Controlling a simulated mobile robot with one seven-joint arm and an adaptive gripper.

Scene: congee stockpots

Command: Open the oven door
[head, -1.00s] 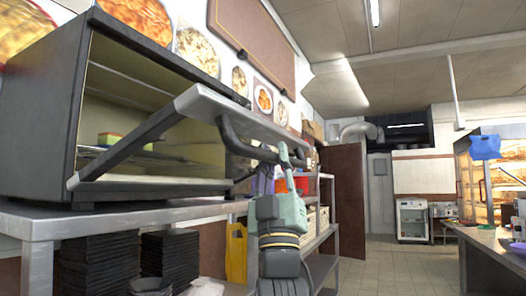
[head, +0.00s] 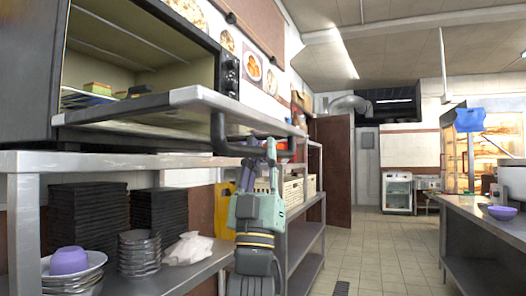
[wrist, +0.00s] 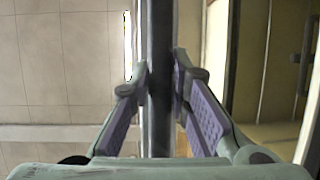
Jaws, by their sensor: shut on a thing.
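The oven (head: 30,70) stands on a steel shelf at the left in the head view. Its door (head: 205,98) is hinged at the bottom and folded down to about level, so the inside is open to view. The dark door handle (head: 218,130) runs along the door's free edge. My gripper (head: 271,150) is shut on the handle in the head view. In the wrist view, the dark handle bar (wrist: 159,60) passes between the two purple-padded fingers of my gripper (wrist: 163,85).
Below the oven, the lower shelf holds stacked black trays (head: 87,225), metal bowls (head: 139,252) and a purple bowl (head: 69,260). A counter (head: 490,235) stands at the right. The tiled floor (head: 385,250) between is clear.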

